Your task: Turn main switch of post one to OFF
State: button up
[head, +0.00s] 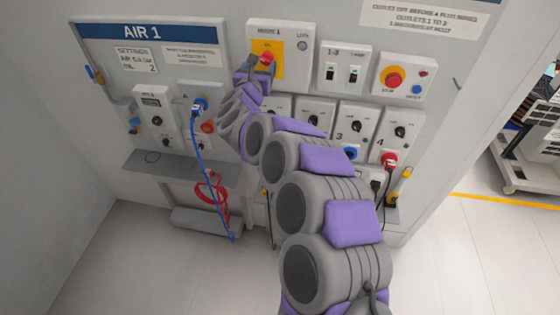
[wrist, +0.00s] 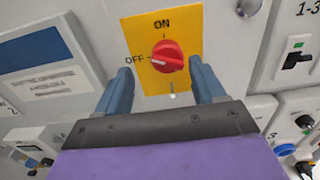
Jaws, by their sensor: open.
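The main switch is a red rotary knob (wrist: 167,57) on a yellow plate (wrist: 186,25) marked ON at the top and OFF at the left. Its white pointer line points left, towards OFF. In the head view the red knob (head: 266,57) sits at the upper middle of the wall panel, on a white box. My gripper (wrist: 160,68) is open, with one blue finger on each side of the knob in the wrist view and a gap on both sides. In the head view my gripper (head: 254,76) is just below the knob and partly covers the plate.
A box with two black switches labelled 1-3 (head: 345,68) and a red stop button (head: 393,77) are to the right. Several black dials sit below, partly behind my arm. A blue cable (head: 204,160) and a red coiled cable (head: 211,192) hang at the left. The floor in front is clear.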

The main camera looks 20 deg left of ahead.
jog(key=s+d+r+n+g+y+b, duration=0.1)
jog(key=s+n+g+y+b, duration=0.15)
jog(key=s+n, duration=0.45)
jog(key=s+d+r+n+g+y+b, duration=0.15)
jog(key=s+n+y, duration=0.3)
jog(key=s, duration=0.45)
jog(key=s+d+f+n+g+h+b, duration=0.1)
jog(key=s+d+f+n+g+b, duration=0.1)
jog(key=s+d+f+n+g, duration=0.5)
jog(key=s+d+f+n, duration=0.1)
jog(key=s+d+n, duration=0.3)
jog(key=d+n, duration=0.2)
jog(key=shift+f+n+b, duration=0.35)
jog(key=shift+f+n, duration=0.05)
jog(key=shift+n, duration=0.65)
jog(key=shift+s, duration=0.1)
